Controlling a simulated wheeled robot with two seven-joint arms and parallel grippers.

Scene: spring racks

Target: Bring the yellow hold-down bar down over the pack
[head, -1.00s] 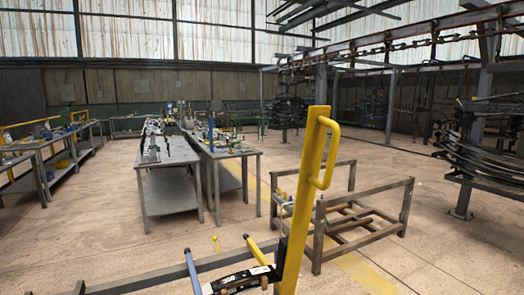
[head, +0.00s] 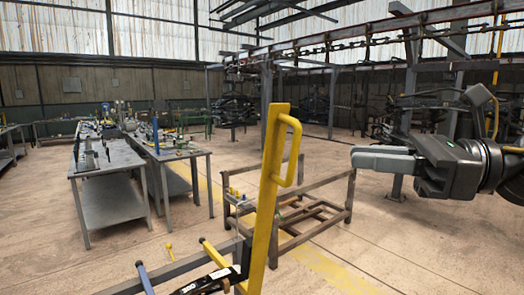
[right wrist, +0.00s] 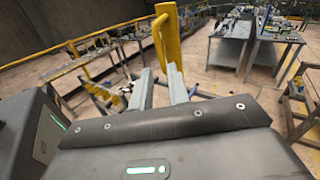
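The yellow hold-down bar (head: 266,190) stands raised and nearly upright in the head view, leaning slightly, with a loop handle (head: 291,150) on its upper right side. It also shows in the right wrist view (right wrist: 173,45), beyond my fingertips. A dark piece with a white label (head: 208,283) lies by the bar's foot at the bottom edge; I cannot tell if it is the pack. My right gripper (head: 358,158) is right of the bar and handle, apart from them, fingers pointing left. In the right wrist view its fingers (right wrist: 160,72) are apart with nothing between. My left gripper is out of view.
A brown metal frame (head: 325,181) stands on the floor behind the bar. Grey workbenches (head: 112,215) with tools are at the left. Open floor lies at the right.

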